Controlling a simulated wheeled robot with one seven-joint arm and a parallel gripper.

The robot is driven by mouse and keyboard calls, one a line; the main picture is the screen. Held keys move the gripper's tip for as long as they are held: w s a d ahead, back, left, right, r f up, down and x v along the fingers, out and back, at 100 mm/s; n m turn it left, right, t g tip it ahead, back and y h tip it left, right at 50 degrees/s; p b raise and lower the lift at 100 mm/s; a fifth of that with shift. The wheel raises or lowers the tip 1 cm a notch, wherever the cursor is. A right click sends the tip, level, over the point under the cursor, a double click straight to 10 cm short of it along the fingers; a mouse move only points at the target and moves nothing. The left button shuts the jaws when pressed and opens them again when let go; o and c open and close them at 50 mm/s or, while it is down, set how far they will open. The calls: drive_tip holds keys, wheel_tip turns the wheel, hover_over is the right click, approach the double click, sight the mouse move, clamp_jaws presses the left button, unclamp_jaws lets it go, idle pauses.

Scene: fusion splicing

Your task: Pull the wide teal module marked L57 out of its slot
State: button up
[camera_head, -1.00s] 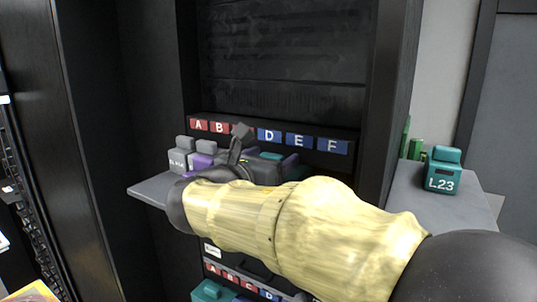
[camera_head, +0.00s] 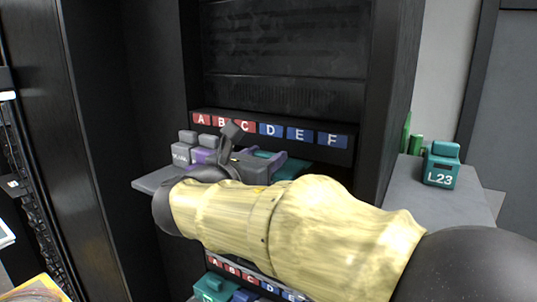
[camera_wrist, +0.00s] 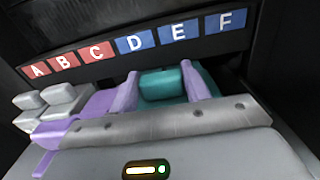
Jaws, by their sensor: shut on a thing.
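A teal module (camera_wrist: 160,85) sits in the upper slot row under labels D and E. The two lilac fingers of my gripper (camera_wrist: 161,88) are shut on its raised block, one on each side. No L57 marking can be read; my gripper hides its front. In the head view, my gripper (camera_head: 264,160) is at the row, partly hidden by my arm, and bits of teal module (camera_head: 292,166) show beside it. How far the module stands out of its slot cannot be told.
A teal L23 module (camera_head: 440,168) stands on a grey side shelf (camera_head: 435,205) at the right. A lower row holds more teal and blue modules (camera_head: 212,287). The rack's side walls flank the row.

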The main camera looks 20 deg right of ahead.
drive_tip(key=shift+v, duration=2.35)
drive_tip(key=o, duration=1.3)
drive_tip(key=shift+o, duration=0.2)
drive_tip(key=b+v, duration=0.6)
drive_tip(key=v, duration=1.1)
drive_tip(key=shift+a, duration=0.25)
